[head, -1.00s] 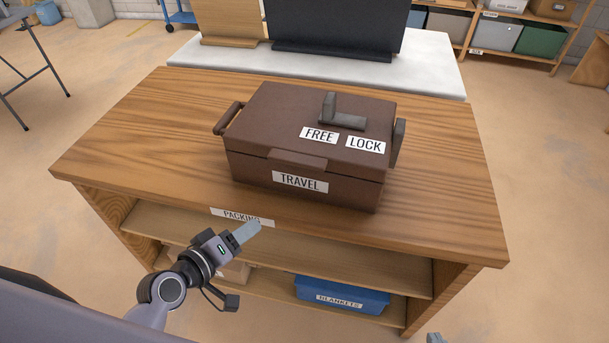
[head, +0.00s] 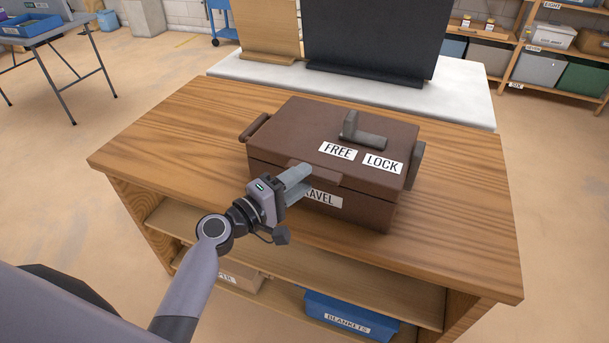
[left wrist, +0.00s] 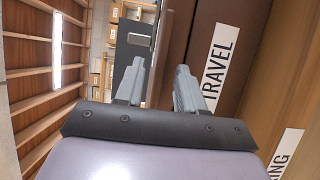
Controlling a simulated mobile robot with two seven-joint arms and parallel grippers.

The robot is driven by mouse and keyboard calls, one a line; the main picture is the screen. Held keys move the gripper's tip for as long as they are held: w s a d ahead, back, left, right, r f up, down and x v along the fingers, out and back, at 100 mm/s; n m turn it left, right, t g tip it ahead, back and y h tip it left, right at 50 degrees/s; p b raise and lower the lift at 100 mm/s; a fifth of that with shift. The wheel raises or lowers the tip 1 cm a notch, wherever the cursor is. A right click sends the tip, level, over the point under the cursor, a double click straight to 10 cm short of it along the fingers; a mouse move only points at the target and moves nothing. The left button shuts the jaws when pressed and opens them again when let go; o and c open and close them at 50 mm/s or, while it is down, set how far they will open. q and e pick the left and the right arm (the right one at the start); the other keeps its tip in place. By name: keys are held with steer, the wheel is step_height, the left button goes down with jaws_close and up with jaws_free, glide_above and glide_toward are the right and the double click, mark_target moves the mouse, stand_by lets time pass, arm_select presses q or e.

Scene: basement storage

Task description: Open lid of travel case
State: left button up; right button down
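The brown travel case (head: 350,207) stands upright on the wooden bench with its lid (head: 300,125) shut. A grey L-shaped lever (head: 362,138) sits on the lid, behind the FREE and LOCK labels. A brown lip (head: 325,176) juts from the lid's front edge. My left gripper (head: 297,182) is at the left end of this lip, partly covering the TRAVEL label. In the left wrist view its fingers (left wrist: 160,88) are apart, with the case's brown front (left wrist: 178,50) beyond them. I cannot tell whether they touch the lip. My right gripper is not in view.
The wooden bench (head: 455,195) has free room around the case. Behind it, a pale table (head: 465,100) carries upright dark and wooden panels. Below the bench top, a shelf holds a blue BLANKETS bin (head: 350,315). A folding table stands at the far left.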

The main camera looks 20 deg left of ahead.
arm_select(q)
steer(key=shift+x, duration=0.75)
jaws_close()
steer(key=shift+r, duration=0.1)
